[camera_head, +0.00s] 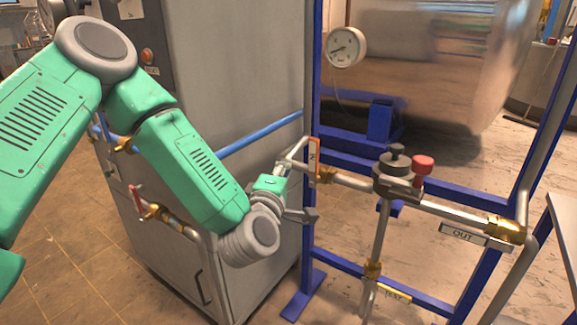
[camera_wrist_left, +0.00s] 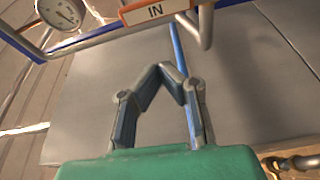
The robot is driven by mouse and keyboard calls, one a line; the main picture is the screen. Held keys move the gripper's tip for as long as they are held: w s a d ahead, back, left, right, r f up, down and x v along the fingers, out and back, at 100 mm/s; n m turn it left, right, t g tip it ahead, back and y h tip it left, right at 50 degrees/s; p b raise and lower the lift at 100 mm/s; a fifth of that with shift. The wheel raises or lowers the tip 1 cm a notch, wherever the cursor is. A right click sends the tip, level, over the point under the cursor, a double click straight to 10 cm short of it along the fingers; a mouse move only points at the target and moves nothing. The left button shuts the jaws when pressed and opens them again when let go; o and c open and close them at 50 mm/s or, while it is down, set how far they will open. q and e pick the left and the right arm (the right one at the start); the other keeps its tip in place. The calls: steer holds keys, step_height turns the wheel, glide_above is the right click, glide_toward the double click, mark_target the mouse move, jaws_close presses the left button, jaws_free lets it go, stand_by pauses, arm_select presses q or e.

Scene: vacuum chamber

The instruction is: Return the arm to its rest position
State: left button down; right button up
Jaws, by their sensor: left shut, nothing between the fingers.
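My left arm (camera_head: 185,165) comes in from the left, bent, and hangs in front of the grey cabinet. My left gripper (camera_head: 304,213) is beside the pipe end at the IN label (camera_head: 314,159), left of the valve. In the left wrist view the gripper (camera_wrist_left: 173,72) has its fingers angled inward with the tips together and nothing between them. The IN label (camera_wrist_left: 155,12) shows beyond the fingertips there, apart from them. My right gripper is not in view.
A valve (camera_head: 398,174) with a red knob (camera_head: 422,165) sits on the pipework, with an OUT label (camera_head: 463,235) to its right. A blue frame (camera_head: 312,110) and a gauge (camera_head: 346,47) stand behind. The grey cabinet (camera_head: 235,65) is close behind my arm.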

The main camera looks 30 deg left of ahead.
arm_select(q)
steer(key=s+d+f+m+g+h, duration=0.35)
steer(key=s+f+m, duration=0.25)
steer(key=f, duration=0.5)
steer(key=s+d+f+m+g+h, duration=0.35)
steer(key=s+f+m, duration=0.25)
steer(key=f, duration=0.5)
steer(key=s+a+f+m+g, duration=0.2)
steer(key=s+f+m+g, duration=0.1)
steer(key=s, duration=0.4)
steer(key=s+a+f+m+g+y, duration=0.1)
steer(key=s+a+f+m+g, duration=0.1)
steer(key=s, duration=0.6)
steer(key=s+a+f+m+g+y, duration=0.1)
steer(key=s+a+f+m+g, duration=0.1)
steer(key=s+f+g, duration=0.3)
steer(key=s+m, duration=0.1)
steer(key=s, duration=0.1)
steer(key=shift+s+f+m, duration=0.25)
steer(key=shift+s+m, duration=0.05)
steer(key=shift+m, duration=0.1)
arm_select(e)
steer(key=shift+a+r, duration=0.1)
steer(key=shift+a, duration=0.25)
arm_select(q)
steer(key=shift+a, duration=0.2)
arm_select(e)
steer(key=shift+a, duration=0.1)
